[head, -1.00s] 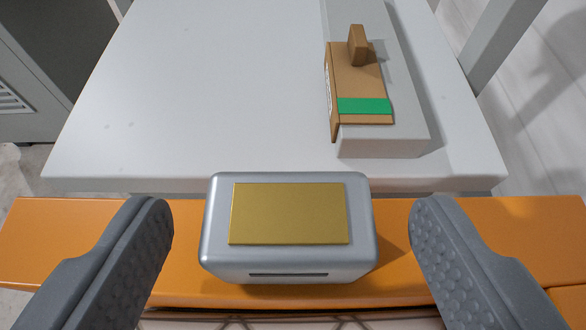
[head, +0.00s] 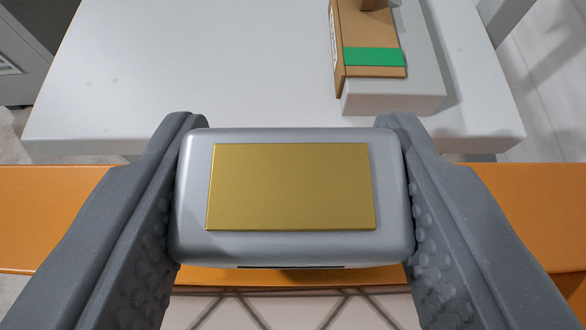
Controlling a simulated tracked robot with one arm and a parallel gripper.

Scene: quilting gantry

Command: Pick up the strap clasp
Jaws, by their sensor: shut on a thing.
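The strap clasp (head: 291,249) is a silver-grey rounded block with a flat gold plate on its top. It is in the lower middle of the head view, over the orange strap or beam (head: 70,217). My gripper (head: 291,135) has one grey finger on each side of it. Both fingers touch the clasp's left and right sides, and the gripper is shut on it. The clasp's underside is hidden, so I cannot tell whether it is clear of the orange surface.
A white table (head: 200,60) lies beyond the orange beam. On its right stands a grey block (head: 395,98) with a brown box (head: 375,73) bearing a green stripe. The table's left and middle are clear.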

